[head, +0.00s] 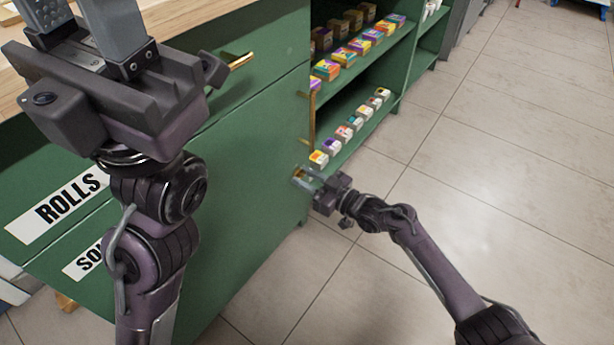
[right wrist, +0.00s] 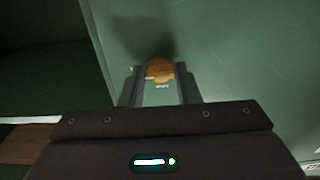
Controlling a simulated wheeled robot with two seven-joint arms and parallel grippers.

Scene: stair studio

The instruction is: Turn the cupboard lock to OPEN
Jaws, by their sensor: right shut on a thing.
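The cupboard lock shows as a round brass-coloured knob (right wrist: 160,70) on a green panel in the right wrist view. My right gripper (right wrist: 161,76) has one finger on each side of the knob and is shut on it. A small pale marking below the knob is too small to read, so I cannot tell the lock's position. In the head view my right gripper (head: 303,178) is at the lower front of the green cupboard (head: 255,165), and it mostly hides the lock. My left gripper (head: 78,12) is at the upper left, its fingertips cut off by the frame.
A brass handle (head: 238,61) and an upright brass pull (head: 306,118) are on the green front. Open shelves (head: 362,128) with several small boxes stand behind my right gripper. A ROLLS label (head: 66,205) is at the left. The tiled floor (head: 480,190) at the right is clear.

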